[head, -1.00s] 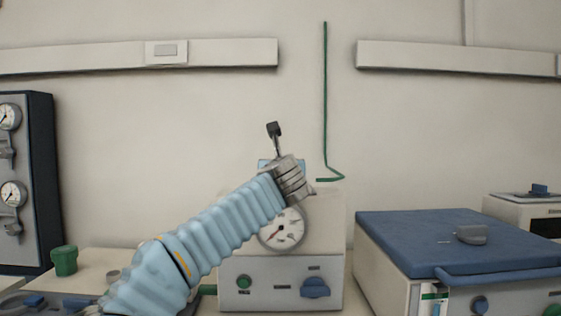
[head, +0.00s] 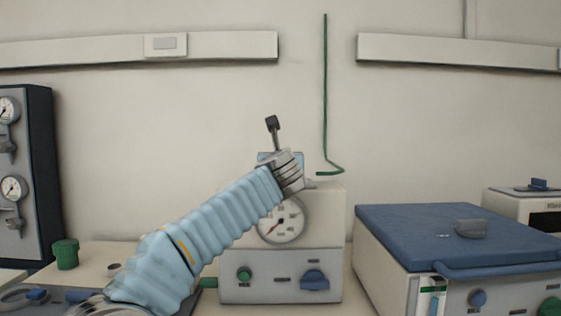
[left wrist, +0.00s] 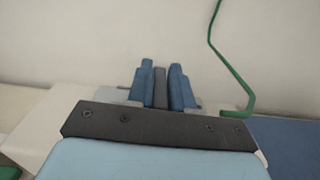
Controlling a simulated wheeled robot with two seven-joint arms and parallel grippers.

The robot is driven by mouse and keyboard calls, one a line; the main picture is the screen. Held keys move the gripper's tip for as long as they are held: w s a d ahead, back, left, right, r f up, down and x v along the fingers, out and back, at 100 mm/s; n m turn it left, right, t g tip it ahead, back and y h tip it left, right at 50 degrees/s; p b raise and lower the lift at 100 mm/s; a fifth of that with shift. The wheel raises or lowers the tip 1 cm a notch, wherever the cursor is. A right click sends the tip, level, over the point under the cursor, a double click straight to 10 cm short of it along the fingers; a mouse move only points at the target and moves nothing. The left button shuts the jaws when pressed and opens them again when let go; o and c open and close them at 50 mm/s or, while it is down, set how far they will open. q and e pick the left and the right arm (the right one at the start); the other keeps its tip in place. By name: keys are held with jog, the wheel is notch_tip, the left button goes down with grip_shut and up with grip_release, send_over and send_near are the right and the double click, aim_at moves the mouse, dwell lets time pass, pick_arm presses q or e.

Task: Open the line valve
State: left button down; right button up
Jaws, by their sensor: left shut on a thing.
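My left gripper (left wrist: 160,90) shows in the left wrist view with its two blue fingers pointing up the picture, close on either side of a narrow dark grey bar (left wrist: 160,82). The bar appears to be the line valve's handle; its lower part is hidden by my gripper body. In the head view, my left arm comes in from the lower left, and its wrist is at the top of the beige box with the gauge (head: 316,228). My right gripper is not in view.
A green pipe (head: 325,90) runs down the wall to just above the box. The blue-topped furnace (head: 450,232) stands to the right, and a dark gauge panel (head: 38,180) to the left. A green cap (head: 66,254) stands on the left bench.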

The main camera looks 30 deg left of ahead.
pick_arm(q)
jog(key=m+t+h, duration=0.1)
jog(key=h, duration=0.1)
jog(key=shift+a+m+h, duration=0.1)
jog(key=shift+m+h, duration=0.2)
jog(key=shift+m, duration=0.1)
jog(key=shift+f+m+t+h, duration=0.1)
jog(key=shift+m+t+h, duration=0.4)
jog(key=shift+h, duration=0.4)
jog(key=m+h+b, duration=0.3)
jog(key=h, duration=0.2)
jog(key=shift+a+f+b, duration=0.1)
jog(key=shift+f+b, duration=0.05)
jog(key=shift+b, duration=0.2)
jog(key=shift+m+h+b, duration=0.3)
jog(key=shift+m+h, duration=0.6)
jog(key=shift+h, duration=0.3)
jog(key=shift+r+m+h+p, duration=0.2)
jog(key=shift+m+h, duration=0.2)
jog(key=shift+h, duration=0.15)
jog(key=shift+r+m+h+p, duration=0.1)
jog(key=shift+m+h+p, duration=0.05)
jog(key=shift+m+h, duration=0.35)
jog(key=shift+m+g+h+p, duration=0.9)
jog(key=shift+m+h+p, duration=0.2)
jog(key=shift+h, duration=0.65)
jog(key=shift+d, duration=0.2)
